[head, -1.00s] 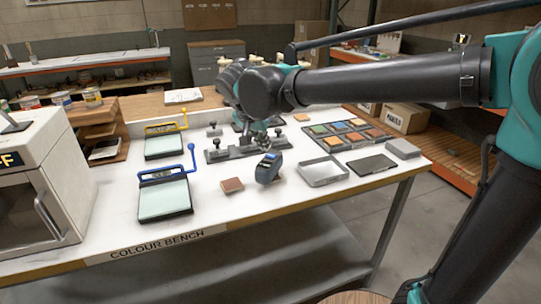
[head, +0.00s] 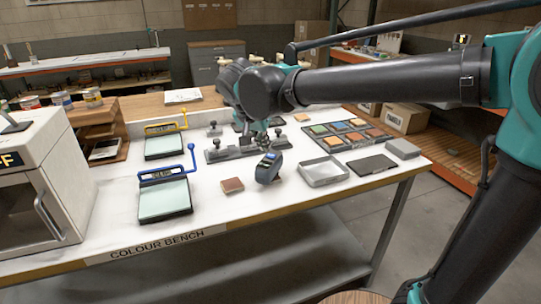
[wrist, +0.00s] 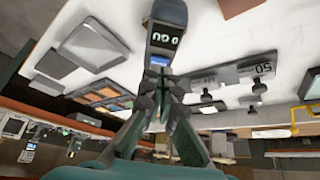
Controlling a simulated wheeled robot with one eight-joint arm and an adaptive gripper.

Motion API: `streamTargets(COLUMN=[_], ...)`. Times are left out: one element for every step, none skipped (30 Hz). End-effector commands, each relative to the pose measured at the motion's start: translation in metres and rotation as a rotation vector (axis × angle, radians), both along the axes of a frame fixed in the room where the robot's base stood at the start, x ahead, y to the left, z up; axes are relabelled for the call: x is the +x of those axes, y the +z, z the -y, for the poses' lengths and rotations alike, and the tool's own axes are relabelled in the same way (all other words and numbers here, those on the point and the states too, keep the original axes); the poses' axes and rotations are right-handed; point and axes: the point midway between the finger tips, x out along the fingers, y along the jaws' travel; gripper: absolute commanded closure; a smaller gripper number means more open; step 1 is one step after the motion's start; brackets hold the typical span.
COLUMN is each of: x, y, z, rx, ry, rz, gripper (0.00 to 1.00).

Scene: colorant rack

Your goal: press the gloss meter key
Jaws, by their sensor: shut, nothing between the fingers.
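The gloss meter (head: 268,168) is a dark blue-grey handheld device standing on the white bench near its front middle. In the wrist view the gloss meter (wrist: 168,20) is at the top centre, with a lit display reading zeros and a blue key (wrist: 159,61) beside the display. My gripper (wrist: 157,76) is shut and empty, its fingertips right at the blue key; I cannot tell whether they touch it. In the head view my gripper (head: 263,143) is just behind and above the meter, partly hidden by my arm.
A brown tile (head: 232,185) lies left of the meter and an open metal tray (head: 323,172) right of it. A blue-handled panel (head: 165,199) lies farther left. The bench front is clear.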

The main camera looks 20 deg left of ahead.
Motion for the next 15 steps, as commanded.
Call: streamTargets(x=[0.0, 0.0, 0.0, 0.0, 0.0, 0.0, 0.001, 0.001, 0.002, 0.003, 0.004, 0.007, 0.009, 0.011, 0.014], y=[0.0, 0.0, 0.0, 0.0, 0.0, 0.0, 0.001, 0.001, 0.002, 0.003, 0.005, 0.007, 0.009, 0.012, 0.015], z=[0.0, 0.0, 0.0, 0.0, 0.0, 0.0, 0.0, 0.0, 0.0, 0.001, 0.001, 0.001, 0.001, 0.002, 0.002], rx=[0.0, 0.0, 0.0, 0.0, 0.0, 0.001, 0.004, 0.006, 0.012, 0.019, 0.028, 0.042, 0.055, 0.07, 0.092], ry=[0.0, 0.0, 0.0, 0.0, 0.0, -0.004, -0.009, -0.019, -0.036, -0.055, -0.078, -0.116, -0.149, -0.185, -0.238], rz=[0.0, 0.0, 0.0, 0.0, 0.0, 0.001, 0.004, 0.007, 0.014, 0.021, 0.03, 0.046, 0.059, 0.075, 0.098], gripper=[1.0, 1.0, 1.0, 1.0, 1.0, 1.0, 1.0, 1.0, 1.0, 1.0, 1.0, 1.0, 1.0, 1.0, 1.0])
